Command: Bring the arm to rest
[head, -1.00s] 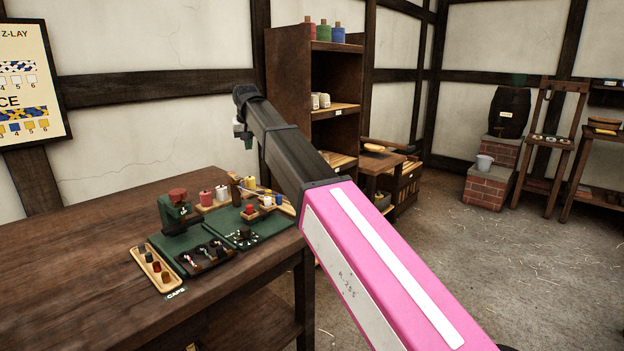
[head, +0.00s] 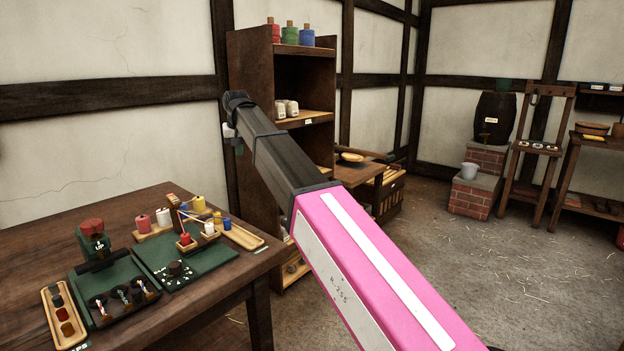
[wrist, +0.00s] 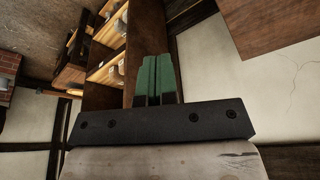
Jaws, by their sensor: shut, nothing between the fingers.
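My arm, pink with a dark far section, reaches up across the middle of the head view. In the head view my gripper is mostly hidden behind the arm's dark end. In the wrist view my gripper (wrist: 156,79) shows two green fingers side by side, shut with nothing between them. It hangs in the air, apart from the shelf and the table.
A wooden table (head: 40,235) at the left holds green mats, spools, and a tray of caps (head: 64,318). A tall shelf (head: 252,75) with spools stands behind my arm. A brick step (head: 470,198) and barrel (head: 493,118) are farther right. The floor (head: 430,260) at right is open.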

